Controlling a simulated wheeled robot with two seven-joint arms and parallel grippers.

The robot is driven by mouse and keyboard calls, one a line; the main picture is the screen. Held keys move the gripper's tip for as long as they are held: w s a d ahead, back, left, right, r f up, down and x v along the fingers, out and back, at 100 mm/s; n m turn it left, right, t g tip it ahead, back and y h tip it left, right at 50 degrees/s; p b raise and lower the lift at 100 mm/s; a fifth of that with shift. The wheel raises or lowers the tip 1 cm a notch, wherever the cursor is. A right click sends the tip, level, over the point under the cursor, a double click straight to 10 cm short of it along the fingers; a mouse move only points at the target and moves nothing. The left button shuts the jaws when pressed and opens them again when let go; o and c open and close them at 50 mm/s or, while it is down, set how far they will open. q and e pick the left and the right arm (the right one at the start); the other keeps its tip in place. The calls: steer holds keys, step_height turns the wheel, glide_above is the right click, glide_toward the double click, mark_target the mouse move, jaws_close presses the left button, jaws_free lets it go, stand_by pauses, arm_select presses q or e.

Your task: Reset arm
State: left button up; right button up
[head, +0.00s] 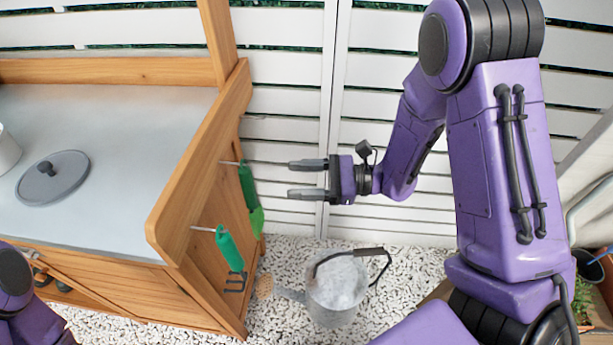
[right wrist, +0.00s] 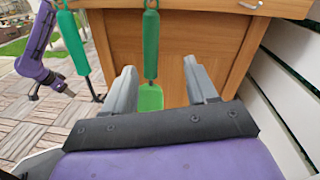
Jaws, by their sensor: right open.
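My right gripper (head: 308,179) is open and empty, held level in the air beside the side panel of the wooden bench. Its two fingers point left toward a green tool (head: 247,187) that hangs on the panel. In the right wrist view, this green tool (right wrist: 151,45) shows between and beyond the open fingers (right wrist: 163,90), apart from them. A second green-handled tool (head: 229,250) hangs nearer on the same panel and shows at the left of the right wrist view. Part of my left arm shows at the lower left of the head view; its gripper is not in that view.
The wooden bench (head: 200,170) has a grey top with a round grey lid (head: 52,178) on it. A white slatted fence (head: 285,110) stands behind.

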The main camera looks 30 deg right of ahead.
steer(key=w+d+f+n+t+h+p, duration=0.2)
steer(key=d+f+n+t+h+p, duration=0.15)
steer(key=d+f+n+h, duration=0.75)
steer(key=s+f+n+g+h+p, duration=0.1)
steer(key=s+f+g+h, duration=0.3)
steer(key=s, duration=0.8)
steer(key=s+f+n+g+h+p, duration=0.2)
steer(key=s+f, duration=0.5)
steer(key=s, duration=0.5)
steer(key=g+h+p, duration=0.1)
steer(key=g+h, duration=0.1)
steer(key=shift+a+f+n+g+p, duration=0.15)
steer(key=shift+a+n+g+p, duration=0.15)
steer(key=shift+g+p, duration=0.1)
